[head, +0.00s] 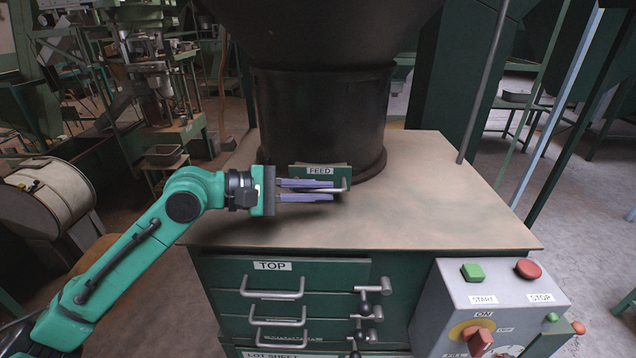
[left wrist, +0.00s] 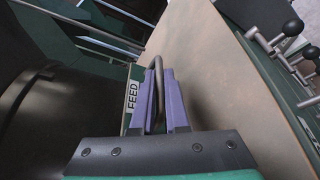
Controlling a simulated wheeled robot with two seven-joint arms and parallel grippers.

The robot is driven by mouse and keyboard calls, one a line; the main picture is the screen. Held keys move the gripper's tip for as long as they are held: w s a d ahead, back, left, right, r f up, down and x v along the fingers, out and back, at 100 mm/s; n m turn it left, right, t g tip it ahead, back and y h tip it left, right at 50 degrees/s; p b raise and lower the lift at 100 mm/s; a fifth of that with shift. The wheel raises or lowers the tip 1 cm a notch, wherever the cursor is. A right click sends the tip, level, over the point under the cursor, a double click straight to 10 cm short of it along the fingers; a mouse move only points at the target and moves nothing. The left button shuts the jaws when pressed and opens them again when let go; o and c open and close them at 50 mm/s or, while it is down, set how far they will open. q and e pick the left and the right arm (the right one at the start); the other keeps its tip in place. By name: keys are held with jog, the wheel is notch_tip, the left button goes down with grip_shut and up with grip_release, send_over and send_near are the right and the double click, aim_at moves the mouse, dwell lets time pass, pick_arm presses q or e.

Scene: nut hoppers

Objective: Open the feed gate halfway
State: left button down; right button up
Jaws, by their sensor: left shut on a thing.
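The feed gate (head: 320,171) is a small green plate with a white FEED label, set low on the front of the dark hopper neck (head: 320,115). A grey bar handle (head: 345,187) runs along its front. My left gripper (head: 331,190) comes in from the left with its two purple fingers around the handle. In the left wrist view the gripper (left wrist: 161,78) is shut on the handle (left wrist: 156,50), and the FEED label (left wrist: 132,96) is just left of the fingers. How far the gate stands open cannot be told. My right gripper is not in view.
The hopper stands on a tan cabinet top (head: 450,205). Below it are several green drawers with handles, the upper one labelled TOP (head: 272,266). A grey control box (head: 495,330) with START and STOP buttons is at right front. The tabletop right of the gate is clear.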

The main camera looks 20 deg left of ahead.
pick_arm(q)
jog(key=shift+s+d, duration=0.1)
jog(key=shift+s, duration=0.2)
jog(key=c, duration=0.9)
grip_release()
jog(key=shift+w, duration=0.2)
jog(key=shift+s, duration=0.1)
